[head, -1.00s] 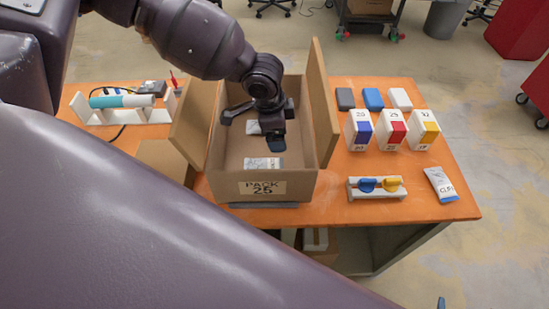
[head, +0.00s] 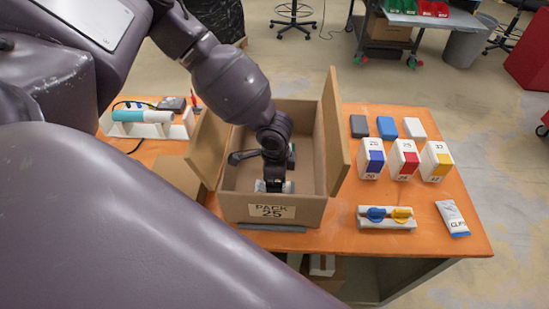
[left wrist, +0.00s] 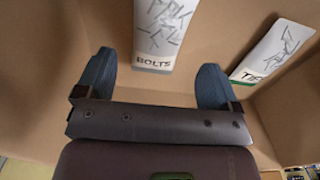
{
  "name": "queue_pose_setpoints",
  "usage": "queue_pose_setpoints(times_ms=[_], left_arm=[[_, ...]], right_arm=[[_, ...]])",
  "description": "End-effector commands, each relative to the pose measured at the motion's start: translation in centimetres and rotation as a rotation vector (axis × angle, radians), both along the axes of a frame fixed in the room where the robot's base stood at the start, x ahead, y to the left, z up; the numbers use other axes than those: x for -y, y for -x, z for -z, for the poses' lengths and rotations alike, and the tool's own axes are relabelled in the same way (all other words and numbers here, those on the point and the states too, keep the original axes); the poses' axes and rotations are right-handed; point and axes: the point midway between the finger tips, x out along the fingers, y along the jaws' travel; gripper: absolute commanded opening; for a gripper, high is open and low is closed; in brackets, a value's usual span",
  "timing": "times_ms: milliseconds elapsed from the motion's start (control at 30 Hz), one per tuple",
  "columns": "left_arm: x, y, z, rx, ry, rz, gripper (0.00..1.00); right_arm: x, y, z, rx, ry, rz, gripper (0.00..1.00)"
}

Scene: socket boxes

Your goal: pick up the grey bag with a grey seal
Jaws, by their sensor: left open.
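In the left wrist view, a pale grey bag marked BOLTS (left wrist: 163,32), with a grey band at its lettered end, lies in the cardboard box. My left gripper (left wrist: 156,62) is open, and the lettered end of this bag shows between its blue fingertips without being gripped. A second pale bag with a green band (left wrist: 272,50) lies to the right, outside the fingers. In the head view my left gripper (head: 274,186) is down inside the open box (head: 235,208), near its front wall, and hides most of the bags. My right gripper is not in view.
The box, labelled PACK 25, has raised side flaps. On the orange table (head: 345,238) to its right are several small cases and cartons, a holder with blue and yellow handles (head: 387,217) and a bag (head: 453,218). A rack with a cylinder (head: 145,120) is at left.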

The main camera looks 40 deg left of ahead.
Motion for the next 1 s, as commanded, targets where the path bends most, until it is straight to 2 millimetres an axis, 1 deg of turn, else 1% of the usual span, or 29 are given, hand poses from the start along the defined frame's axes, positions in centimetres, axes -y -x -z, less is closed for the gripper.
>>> queue_pose_setpoints(times_ms=[200, 333, 433, 667, 1000], left_arm=[[0.4, 0.2, 2.8, -0.002, -0.002, 0.003, 0.87], [0.3, 0.2, 4.2, -0.002, -0.001, 0.002, 0.87], [0.3, 0.1, 4.6, -0.001, -0.001, 0.001, 0.87], [0.3, 0.1, 4.7, 0.0, 0.0, 0.001, 0.87], [0.3, 0.1, 4.7, 0.0, 0.0, 0.001, 0.35]], right_arm=[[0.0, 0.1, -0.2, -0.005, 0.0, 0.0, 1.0], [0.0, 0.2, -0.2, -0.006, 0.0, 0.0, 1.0], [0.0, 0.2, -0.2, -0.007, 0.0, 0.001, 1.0], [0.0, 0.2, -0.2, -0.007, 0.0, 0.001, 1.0], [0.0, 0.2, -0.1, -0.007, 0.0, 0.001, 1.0]])
